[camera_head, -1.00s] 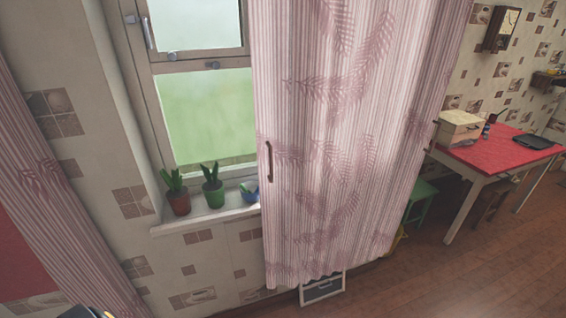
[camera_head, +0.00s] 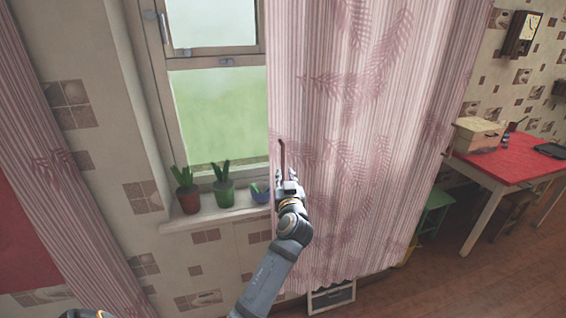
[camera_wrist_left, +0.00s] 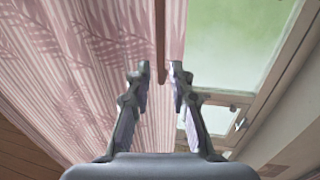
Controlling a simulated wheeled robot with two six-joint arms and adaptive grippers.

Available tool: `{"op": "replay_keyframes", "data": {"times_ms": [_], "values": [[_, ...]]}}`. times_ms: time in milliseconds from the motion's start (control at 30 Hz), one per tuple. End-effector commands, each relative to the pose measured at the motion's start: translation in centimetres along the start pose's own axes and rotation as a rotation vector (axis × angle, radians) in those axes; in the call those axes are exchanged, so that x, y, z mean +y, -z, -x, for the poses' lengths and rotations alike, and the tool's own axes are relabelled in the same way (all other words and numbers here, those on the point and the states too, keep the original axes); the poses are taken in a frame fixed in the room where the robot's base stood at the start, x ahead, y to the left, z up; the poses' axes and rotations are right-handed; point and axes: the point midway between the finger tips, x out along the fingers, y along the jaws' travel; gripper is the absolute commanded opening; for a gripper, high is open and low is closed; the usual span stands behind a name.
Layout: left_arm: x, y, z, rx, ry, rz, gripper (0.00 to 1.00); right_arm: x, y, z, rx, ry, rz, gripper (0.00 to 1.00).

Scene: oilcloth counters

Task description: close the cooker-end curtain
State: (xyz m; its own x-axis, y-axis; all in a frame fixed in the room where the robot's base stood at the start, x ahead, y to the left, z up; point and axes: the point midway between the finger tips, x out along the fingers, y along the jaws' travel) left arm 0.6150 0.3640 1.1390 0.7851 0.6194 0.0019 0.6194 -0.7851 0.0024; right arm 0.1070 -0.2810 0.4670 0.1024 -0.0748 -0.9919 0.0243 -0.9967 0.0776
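A pink striped curtain with a leaf pattern (camera_head: 370,120) hangs over the right part of the window; it also fills the left of the left wrist view (camera_wrist_left: 85,60). A slim brown upright handle (camera_head: 282,156) is on its left edge. My left gripper (camera_head: 286,178) is at the lower part of this handle. In the left wrist view, the handle (camera_wrist_left: 161,35) runs between the fingertips of my open left gripper (camera_wrist_left: 160,70), with a gap visible around it. A second pink curtain (camera_head: 60,160) hangs left of the window.
Potted plants (camera_head: 223,186) stand on the window sill (camera_head: 210,217) close left of my left gripper. A red-topped table (camera_head: 510,162) with a box (camera_head: 478,134) and a green stool (camera_head: 436,204) are at the right. The wooden floor at lower right is clear.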

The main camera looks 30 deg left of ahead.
Motion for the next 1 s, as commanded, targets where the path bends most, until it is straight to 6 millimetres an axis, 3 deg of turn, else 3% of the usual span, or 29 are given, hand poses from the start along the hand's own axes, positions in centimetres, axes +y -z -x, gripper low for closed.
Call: {"op": "replay_keyframes", "data": {"times_ms": [200, 400, 767, 933, 1000], "values": [[-0.1, 0.6, -4.9, 0.001, 0.001, -0.006, 0.21, 0.1, 0.1, 2.1, -0.002, 0.0, 0.0, 1.0], [-0.1, 0.2, -7.9, -0.002, 0.001, -0.004, 0.21, 0.1, 0.1, 2.9, -0.003, 0.002, -0.001, 1.0], [0.0, -0.1, -8.8, -0.002, -0.001, -0.002, 0.21, -0.1, 0.1, 2.9, -0.003, 0.004, -0.001, 1.0], [0.0, -0.1, -8.8, -0.002, -0.001, -0.002, 0.01, -0.1, 0.1, 2.9, -0.003, 0.004, -0.002, 1.0], [0.0, -0.1, -8.8, -0.002, -0.001, -0.002, 0.0, -0.1, 0.1, 2.9, -0.003, 0.004, -0.002, 1.0]]}}
